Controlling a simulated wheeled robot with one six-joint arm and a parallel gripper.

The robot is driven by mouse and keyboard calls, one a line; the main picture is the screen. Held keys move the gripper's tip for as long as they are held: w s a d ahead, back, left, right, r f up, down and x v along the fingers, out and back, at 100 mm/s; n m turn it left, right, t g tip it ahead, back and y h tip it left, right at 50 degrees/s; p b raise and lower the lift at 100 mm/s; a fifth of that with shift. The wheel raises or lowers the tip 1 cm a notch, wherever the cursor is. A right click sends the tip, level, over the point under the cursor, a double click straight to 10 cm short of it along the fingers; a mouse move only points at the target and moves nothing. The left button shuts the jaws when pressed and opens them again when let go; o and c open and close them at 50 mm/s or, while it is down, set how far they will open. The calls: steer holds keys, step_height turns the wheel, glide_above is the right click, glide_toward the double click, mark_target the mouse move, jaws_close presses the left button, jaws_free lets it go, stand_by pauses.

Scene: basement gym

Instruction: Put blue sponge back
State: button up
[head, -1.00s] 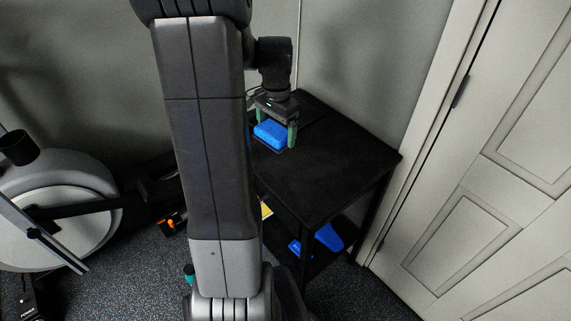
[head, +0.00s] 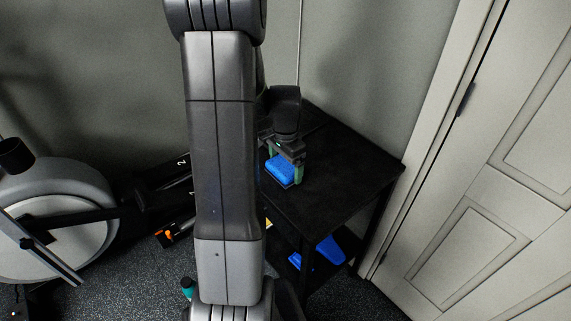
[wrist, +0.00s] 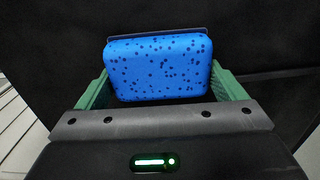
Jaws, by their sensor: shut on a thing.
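The blue sponge (head: 280,170) is a rounded block with dark spots. In the wrist view the sponge (wrist: 158,70) sits between the two green fingers of my gripper (wrist: 165,92), which is shut on it. In the head view my gripper (head: 285,172) is over the black table (head: 345,172), towards its left side. I cannot tell whether the sponge touches the tabletop. A thin dark edge shows behind the sponge in the wrist view.
Blue things (head: 328,250) lie on the table's lower shelf. A pale panelled door (head: 470,235) stands close on the right. Exercise equipment (head: 65,215) stands on the left. The tabletop right of my gripper is clear.

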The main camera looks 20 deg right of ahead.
mark_target(286, 164)
steer(key=shift+f, duration=0.1)
steer(key=o, duration=0.6)
step_height(286, 164, up, 12)
steer(key=shift+r+p, duration=0.2)
steer(key=shift+p, duration=0.2)
